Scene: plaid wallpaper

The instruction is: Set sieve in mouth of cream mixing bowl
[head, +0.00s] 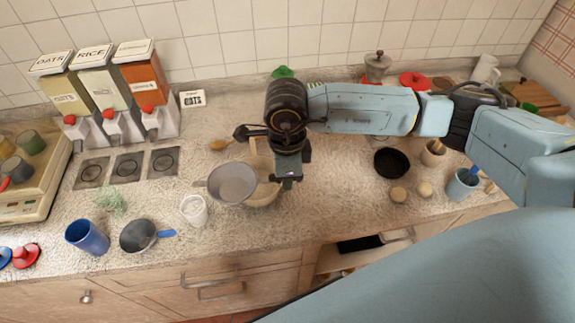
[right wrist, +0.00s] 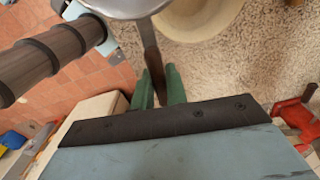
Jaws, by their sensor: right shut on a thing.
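The sieve (head: 232,183) is a round grey metal bowl with a dark handle. My right gripper (head: 286,184) is shut on the handle; the green fingers (right wrist: 158,88) pinch it in the right wrist view. The cream mixing bowl (head: 265,193) stands on the counter under and right of the sieve, partly hidden by sieve and gripper. In the head view the sieve overlaps the bowl's left part and appears raised and off-centre. In the right wrist view the sieve's metal edge (right wrist: 120,8) overlaps the cream bowl (right wrist: 198,20). My left gripper is not in view.
A white cup (head: 194,210), a blue-handled pan (head: 138,236) and a blue cup (head: 87,236) stand left of the bowl. Cereal dispensers (head: 105,92) stand at the back left. A black pan (head: 392,162) lies to the right. The counter between bowl and black pan is fairly clear.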

